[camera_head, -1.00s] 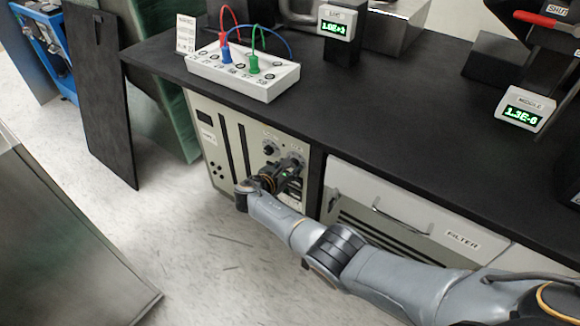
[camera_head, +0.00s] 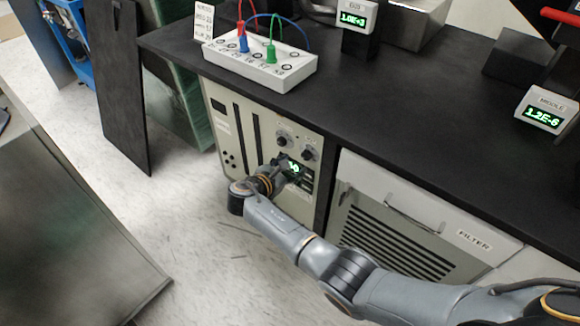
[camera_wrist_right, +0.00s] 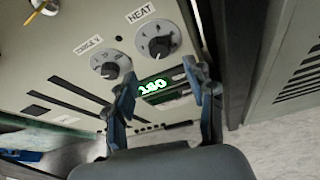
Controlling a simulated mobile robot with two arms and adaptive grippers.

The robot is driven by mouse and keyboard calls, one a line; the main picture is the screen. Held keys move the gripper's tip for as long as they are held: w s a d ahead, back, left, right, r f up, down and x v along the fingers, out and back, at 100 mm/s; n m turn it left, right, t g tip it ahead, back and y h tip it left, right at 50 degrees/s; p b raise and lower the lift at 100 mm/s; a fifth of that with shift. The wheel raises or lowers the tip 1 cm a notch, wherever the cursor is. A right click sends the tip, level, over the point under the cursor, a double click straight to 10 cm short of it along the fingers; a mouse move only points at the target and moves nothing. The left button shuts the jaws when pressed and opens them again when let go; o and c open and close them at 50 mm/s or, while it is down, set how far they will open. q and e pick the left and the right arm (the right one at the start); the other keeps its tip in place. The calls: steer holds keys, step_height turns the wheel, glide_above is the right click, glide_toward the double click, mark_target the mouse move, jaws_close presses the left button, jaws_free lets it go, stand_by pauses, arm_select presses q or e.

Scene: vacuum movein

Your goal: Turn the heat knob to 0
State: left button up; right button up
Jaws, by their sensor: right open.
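The heat knob (camera_wrist_right: 160,47) is a dark round knob on a pale dial, under the label HEAT on a beige panel. In the head view it is the right one of two knobs (camera_head: 309,154). My right gripper (camera_wrist_right: 163,80) is open and empty in front of the panel, below the heat knob and apart from it. In the head view my right gripper (camera_head: 283,171) is at the panel, just below the knobs. The knob's exact setting is too small to read. My left gripper is not in view.
A second knob (camera_wrist_right: 109,70), labelled like CHARGE V, sits left of the heat knob. A lit green display (camera_wrist_right: 152,87) shows between my fingers. The black countertop (camera_head: 400,100) overhangs the panel. A FILTER unit (camera_head: 420,215) stands right.

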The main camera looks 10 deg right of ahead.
steer(key=shift+s+a+r, duration=0.15)
steer(key=shift+s+a, duration=0.05)
stand_by(0.4)
steer(key=s+d+f+m+g+y, duration=0.3)
steer(key=s+f+m+g+y, duration=0.35)
steer(key=s+f+m, duration=1.3)
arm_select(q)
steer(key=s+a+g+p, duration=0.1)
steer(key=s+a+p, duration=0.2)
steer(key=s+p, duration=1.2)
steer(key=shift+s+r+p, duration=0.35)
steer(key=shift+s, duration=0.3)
arm_select(e)
steer(key=s+d+f+y, duration=0.1)
steer(key=s+d+f, duration=0.1)
steer(key=s, duration=1)
steer(key=s+d+f+m+g+y, duration=0.1)
steer(key=s+d+f, duration=0.1)
steer(key=s, duration=1)
steer(key=s+d+f+m+y, duration=0.1)
steer(key=s+f, duration=0.2)
steer(key=s, duration=0.9)
steer(key=shift+s+d+f+g+y, duration=0.15)
steer(key=shift+d+g+y, duration=0.2)
steer(key=shift+d, duration=0.05)
